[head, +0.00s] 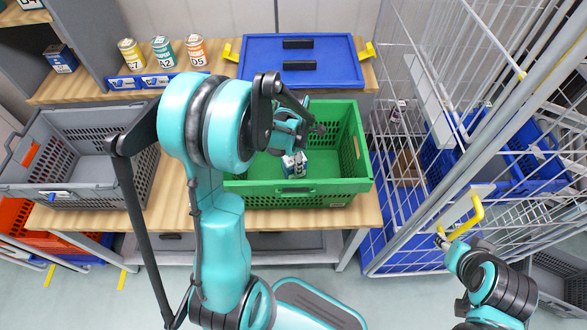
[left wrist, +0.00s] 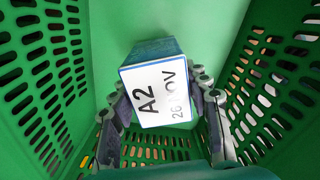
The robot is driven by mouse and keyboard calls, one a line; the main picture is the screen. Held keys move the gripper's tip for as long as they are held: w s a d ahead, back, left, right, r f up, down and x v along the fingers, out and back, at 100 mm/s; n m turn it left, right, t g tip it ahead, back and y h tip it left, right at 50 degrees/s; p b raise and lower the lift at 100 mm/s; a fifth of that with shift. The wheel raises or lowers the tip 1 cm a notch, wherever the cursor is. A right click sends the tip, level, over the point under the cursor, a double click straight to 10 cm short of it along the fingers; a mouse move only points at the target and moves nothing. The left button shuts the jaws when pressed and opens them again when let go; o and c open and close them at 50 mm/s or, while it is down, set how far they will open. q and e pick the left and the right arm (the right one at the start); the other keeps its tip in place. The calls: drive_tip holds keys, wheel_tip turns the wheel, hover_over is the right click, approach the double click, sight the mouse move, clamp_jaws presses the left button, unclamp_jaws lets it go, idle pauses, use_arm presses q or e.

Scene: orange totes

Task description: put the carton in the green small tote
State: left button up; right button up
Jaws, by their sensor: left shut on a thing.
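The carton (left wrist: 158,88) is a small blue and white box with an "A2" label, seen large in the left wrist view. In the head view the carton (head: 294,165) is inside the green small tote (head: 340,186), near its front wall. My left gripper (left wrist: 166,112) is shut on the carton, one finger on each side, inside the tote. In the head view my left arm hides the tote's left part. I cannot tell whether the carton touches the tote floor. My right gripper (head: 443,240) is at the lower right, apart from the tote, by a yellow handle; its fingers are too small to read.
A grey tote (head: 85,112) stands left of the green one on the wooden table. A blue lidded box (head: 330,60) is behind it. Several cans, such as the orange-labelled can (head: 197,52), stand at the back left. A wire cage cart (head: 400,225) stands close on the right.

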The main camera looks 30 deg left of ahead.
use_arm(q)
wheel_tip(320, 180, down, 3)
drive_tip(key=shift+b, duration=0.5)
drive_tip(key=shift+r, duration=0.1)
drive_tip(key=o, duration=1.4)
